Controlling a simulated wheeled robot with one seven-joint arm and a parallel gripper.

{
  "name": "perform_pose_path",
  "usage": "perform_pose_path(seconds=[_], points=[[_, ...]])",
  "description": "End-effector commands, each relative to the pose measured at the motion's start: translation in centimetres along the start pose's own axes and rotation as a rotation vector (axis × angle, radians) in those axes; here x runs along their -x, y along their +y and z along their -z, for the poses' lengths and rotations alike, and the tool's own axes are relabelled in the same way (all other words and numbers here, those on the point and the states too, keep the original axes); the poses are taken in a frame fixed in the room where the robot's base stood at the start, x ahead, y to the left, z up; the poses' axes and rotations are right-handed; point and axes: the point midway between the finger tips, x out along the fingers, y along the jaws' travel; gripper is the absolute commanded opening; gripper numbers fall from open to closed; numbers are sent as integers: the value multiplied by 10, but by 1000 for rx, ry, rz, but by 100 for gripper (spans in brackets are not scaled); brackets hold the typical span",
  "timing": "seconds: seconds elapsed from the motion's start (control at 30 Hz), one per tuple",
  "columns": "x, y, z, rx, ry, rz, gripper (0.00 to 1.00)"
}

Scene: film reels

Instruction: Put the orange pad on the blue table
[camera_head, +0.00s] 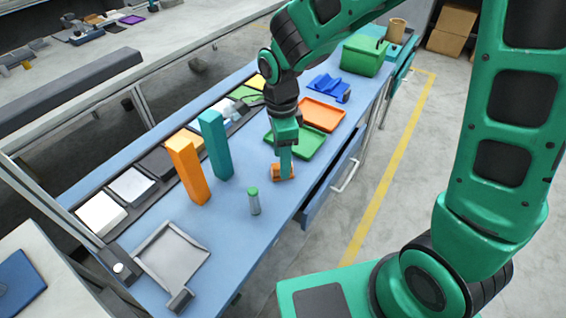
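The blue table (235,228) runs from the lower left up to the back right. A small orange pad (277,173) is at the table's right side, near its front edge. My gripper (286,174) points down right at the pad, and its fingers cover part of it. I cannot tell whether the fingers are closed on the pad, or whether the pad rests on the table or is slightly above it.
A grey-green cylinder (254,202) stands close by at the lower left. Orange (189,172) and teal (215,146) columns stand further left. Green (306,151) and orange (322,114) trays lie behind my gripper. A grey tray (172,256) lies at the near end. An open drawer (330,188) juts out at right.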

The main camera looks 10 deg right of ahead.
Motion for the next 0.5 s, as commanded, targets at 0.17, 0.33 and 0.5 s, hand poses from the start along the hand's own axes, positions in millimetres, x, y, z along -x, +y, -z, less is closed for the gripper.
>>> perform_pose_path(seconds=[0.17, 0.33, 0.5], points=[[39, -1, -1, 0, -2, 5, 52], [68, -1, 0, 1, -2, 4, 52], [85, 0, 0, 1, -1, 1, 52]])
